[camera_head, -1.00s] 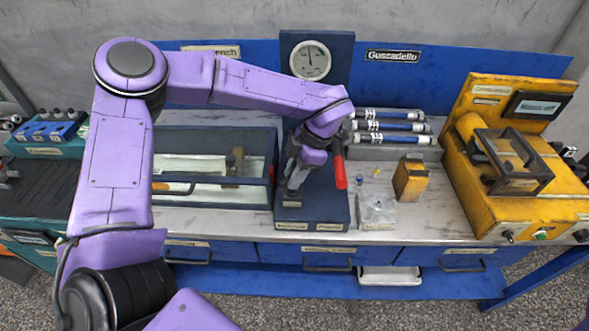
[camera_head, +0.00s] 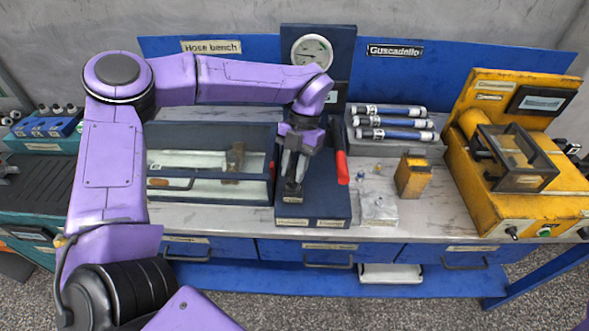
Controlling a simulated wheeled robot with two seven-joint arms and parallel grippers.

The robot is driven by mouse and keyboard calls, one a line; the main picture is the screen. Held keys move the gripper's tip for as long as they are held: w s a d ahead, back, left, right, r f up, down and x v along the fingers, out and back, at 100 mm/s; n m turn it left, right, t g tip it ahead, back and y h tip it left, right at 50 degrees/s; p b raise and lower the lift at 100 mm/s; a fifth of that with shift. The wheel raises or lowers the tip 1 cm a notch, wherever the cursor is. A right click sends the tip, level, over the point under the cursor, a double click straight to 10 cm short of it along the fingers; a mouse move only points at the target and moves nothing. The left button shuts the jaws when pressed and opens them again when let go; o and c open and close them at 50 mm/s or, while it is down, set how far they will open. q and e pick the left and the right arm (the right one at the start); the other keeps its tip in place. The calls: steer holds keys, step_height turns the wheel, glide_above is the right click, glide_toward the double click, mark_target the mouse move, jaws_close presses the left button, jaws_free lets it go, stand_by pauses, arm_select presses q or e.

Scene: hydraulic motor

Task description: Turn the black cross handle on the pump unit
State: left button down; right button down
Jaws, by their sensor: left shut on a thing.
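The pump unit (camera_head: 323,205) is a dark blue block with a gauge panel behind it, a red-gripped lever (camera_head: 341,168) at its right side and labels on its front. My left gripper (camera_head: 293,186) points down over the left part of the unit and is shut on the black cross handle. The fingers hide most of the handle, so its exact angle cannot be told. The round gauge (camera_head: 312,51) stands upright behind my wrist. My right gripper is out of view.
A glass-fronted case (camera_head: 210,165) stands close to the left of the unit. Blue-and-silver cylinders (camera_head: 390,123) lie on a rack to the right. A small yellow block (camera_head: 412,177), a clear box (camera_head: 379,209) and a large yellow machine (camera_head: 500,170) stand farther right. Bare worktop (camera_head: 430,215) lies between them.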

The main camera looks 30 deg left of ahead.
arm_select(q)
steer(key=shift+n+h, duration=0.3)
steer(key=shift+n, duration=0.3)
steer(key=c, duration=0.9)
jaws_free()
steer(key=shift+o, duration=0.2)
steer(key=d+b+v, duration=0.1)
steer(key=v, duration=0.9)
steer(key=shift+a+r, duration=0.3)
steer(key=shift+a, duration=0.25)
